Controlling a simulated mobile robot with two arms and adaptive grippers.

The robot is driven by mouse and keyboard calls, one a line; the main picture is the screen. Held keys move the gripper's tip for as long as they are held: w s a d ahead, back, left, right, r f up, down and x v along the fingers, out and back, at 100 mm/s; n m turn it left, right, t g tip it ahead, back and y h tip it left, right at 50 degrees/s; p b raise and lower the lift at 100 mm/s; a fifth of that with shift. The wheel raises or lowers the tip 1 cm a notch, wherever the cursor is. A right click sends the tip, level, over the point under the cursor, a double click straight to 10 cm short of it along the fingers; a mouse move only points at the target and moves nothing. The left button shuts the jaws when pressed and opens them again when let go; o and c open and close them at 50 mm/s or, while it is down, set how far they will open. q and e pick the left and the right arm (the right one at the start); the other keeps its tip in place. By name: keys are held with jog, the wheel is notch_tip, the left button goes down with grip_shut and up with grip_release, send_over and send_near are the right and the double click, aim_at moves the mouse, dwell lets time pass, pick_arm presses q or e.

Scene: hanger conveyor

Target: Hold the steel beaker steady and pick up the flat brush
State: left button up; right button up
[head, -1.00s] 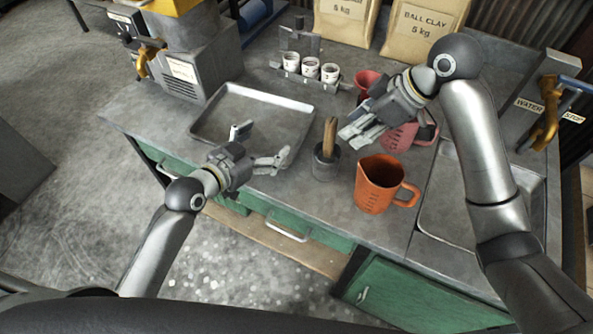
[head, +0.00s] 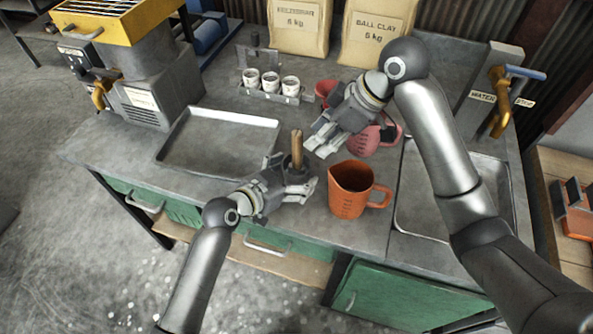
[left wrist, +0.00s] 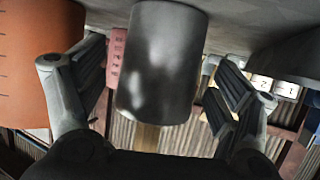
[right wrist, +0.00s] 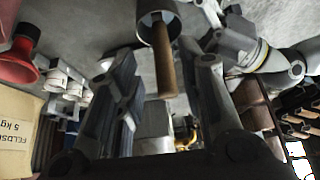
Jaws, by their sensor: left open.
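The steel beaker (left wrist: 160,65) stands on the bench. In the left wrist view it is between the open fingers of my left gripper (head: 295,178), with a gap on both sides. In the head view the gripper hides most of it. The flat brush's wooden handle (head: 297,148) sticks up from the beaker. In the right wrist view the handle (right wrist: 163,62) comes out of the beaker's mouth (right wrist: 146,20). My right gripper (head: 321,142) is open and empty, just right of the handle in the head view. The brush's head is hidden.
An orange jug (head: 349,192) stands close right of the beaker. A metal tray (head: 190,165) lies left, several white cups (head: 270,82) stand behind, and a sink (head: 413,215) is right.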

pick_arm(q)
jog(key=shift+x, duration=0.85)
jog(key=c, duration=1.3)
